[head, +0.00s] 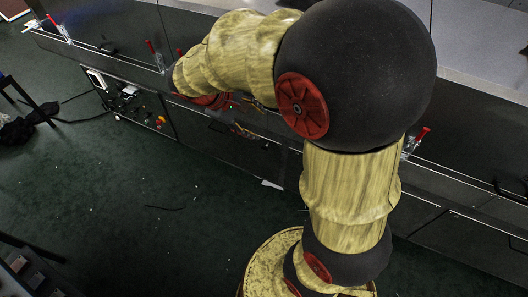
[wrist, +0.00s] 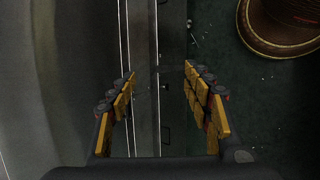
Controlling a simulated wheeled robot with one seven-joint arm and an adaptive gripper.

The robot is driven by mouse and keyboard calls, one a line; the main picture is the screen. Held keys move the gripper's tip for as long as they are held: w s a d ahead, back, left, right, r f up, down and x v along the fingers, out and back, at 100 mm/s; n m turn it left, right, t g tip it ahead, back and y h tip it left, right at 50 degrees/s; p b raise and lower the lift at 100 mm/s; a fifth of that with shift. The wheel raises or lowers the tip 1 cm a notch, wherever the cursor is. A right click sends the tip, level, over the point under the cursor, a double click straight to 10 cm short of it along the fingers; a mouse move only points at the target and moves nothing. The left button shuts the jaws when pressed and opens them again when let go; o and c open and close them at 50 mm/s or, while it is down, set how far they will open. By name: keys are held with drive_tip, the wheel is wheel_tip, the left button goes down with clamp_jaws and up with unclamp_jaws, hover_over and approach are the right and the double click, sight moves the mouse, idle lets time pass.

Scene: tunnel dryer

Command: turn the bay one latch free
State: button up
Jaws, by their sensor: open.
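Red-handled toggle latches stand along the front edge of the long dark dryer (head: 462,190): one at the far left (head: 57,28), one left of my arm (head: 155,55), and one right of it (head: 416,141). No label shows which is the bay one latch. My gripper is mostly hidden behind my arm in the head view. In the wrist view my gripper (wrist: 159,72) is open, with nothing between its yellow-padded fingers. The dryer's front edge (wrist: 142,45) and dark handles lie beyond them. No red latch shows there.
A control panel (head: 128,104) with switches sits in the dryer's lower front. A dark stool (head: 28,95) and loose cables lie at the left. The green floor (head: 140,210) in front is mostly clear, with small scraps. My arm hides the dryer's middle.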

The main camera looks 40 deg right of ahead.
drive_tip(key=w+d+f+n+h, duration=0.3)
drive_tip(key=w+d+f, duration=0.2)
drive_tip(key=f, duration=0.3)
drive_tip(key=w+d+f+n+h, duration=0.3)
drive_tip(key=w+d+f, duration=0.15)
drive_tip(key=f, duration=0.25)
drive_tip(key=w+d+f+n+h, duration=0.2)
drive_tip(key=w+d+f+h, duration=0.15)
drive_tip(key=w+f, duration=0.35)
wheel_tip(320, 180, down, 30)
drive_tip(key=n+t+b, duration=0.1)
drive_tip(key=n+t, duration=0.7)
drive_tip(key=n, duration=0.3)
drive_tip(key=b+x, duration=0.2)
drive_tip(key=x, duration=0.5)
drive_tip(key=shift+s+d, duration=0.2)
drive_tip(key=shift+s, duration=0.2)
drive_tip(key=shift+c, duration=1.2)
drive_tip(key=c, duration=0.9)
